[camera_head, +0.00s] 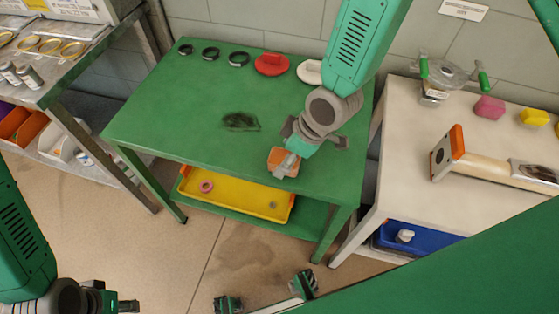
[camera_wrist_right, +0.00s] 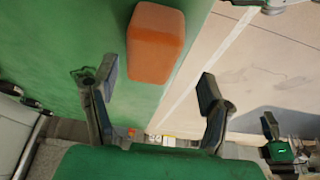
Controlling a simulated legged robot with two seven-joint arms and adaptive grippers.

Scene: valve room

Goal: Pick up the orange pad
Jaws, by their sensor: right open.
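The orange pad (camera_head: 277,157) lies on the green table near its front right edge. In the right wrist view the pad (camera_wrist_right: 156,42) is a rounded orange block above and beyond the fingertips of my right gripper (camera_wrist_right: 158,82). The two fingers are spread apart with nothing between them, and they appear clear of the pad. My left gripper (camera_head: 118,304) is at the bottom left of the head view, away from the table; its fingers are not clear.
The green table (camera_head: 160,105) also holds dark rings (camera_head: 211,54), a red piece (camera_head: 271,64), a white piece (camera_head: 309,72) and a dark patch (camera_head: 240,121). A yellow tray (camera_head: 228,195) is on its lower shelf. A pale table (camera_head: 405,150) stands at right, a cluttered bench (camera_head: 62,82) at left.

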